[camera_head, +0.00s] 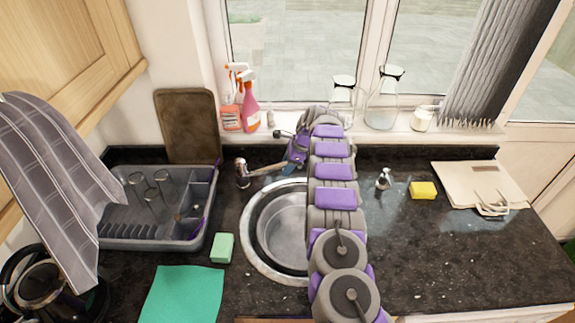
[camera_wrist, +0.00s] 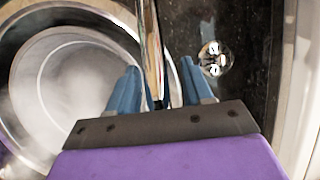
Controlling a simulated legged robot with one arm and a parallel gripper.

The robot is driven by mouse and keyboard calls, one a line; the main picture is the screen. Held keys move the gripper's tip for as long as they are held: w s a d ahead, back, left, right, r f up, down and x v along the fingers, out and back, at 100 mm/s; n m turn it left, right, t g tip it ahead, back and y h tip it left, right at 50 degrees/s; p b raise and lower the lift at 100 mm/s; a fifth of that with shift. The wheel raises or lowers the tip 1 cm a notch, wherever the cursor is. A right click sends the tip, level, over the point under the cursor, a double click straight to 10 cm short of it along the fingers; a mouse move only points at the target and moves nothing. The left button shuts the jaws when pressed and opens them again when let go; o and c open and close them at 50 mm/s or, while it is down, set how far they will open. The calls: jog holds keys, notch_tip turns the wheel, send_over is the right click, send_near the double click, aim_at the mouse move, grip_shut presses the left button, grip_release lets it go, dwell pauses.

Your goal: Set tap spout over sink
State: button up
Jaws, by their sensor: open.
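The chrome tap (camera_head: 242,173) stands on the counter behind the round steel sink (camera_head: 247,236). Its spout (camera_head: 265,170) points right, along the sink's back edge, towards my gripper (camera_head: 297,149). In the wrist view the spout (camera_wrist: 151,45) runs between the two blue fingers of my gripper (camera_wrist: 160,78). The fingers are apart, and I cannot tell whether either touches the spout. The sink (camera_wrist: 28,85) fills the left of that view, and the dark counter is on the right. My arm covers the sink's right side in the head view.
A grey dish rack (camera_head: 150,243) with glasses stands at left. A green sponge (camera_head: 222,248) and a green cloth (camera_head: 183,295) lie near the sink. A soap bottle (camera_head: 383,180), yellow sponge (camera_head: 423,190) and board (camera_head: 470,180) are at right. Spray bottles (camera_head: 250,107) and glass jugs (camera_head: 385,100) line the sill.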

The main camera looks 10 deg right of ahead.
jog(key=shift+a, duration=0.45)
jog(key=shift+c, duration=0.3)
jog(key=shift+a, duration=0.25)
jog(key=c, duration=0.3)
jog(key=shift+d, duration=0.35)
grip_shut()
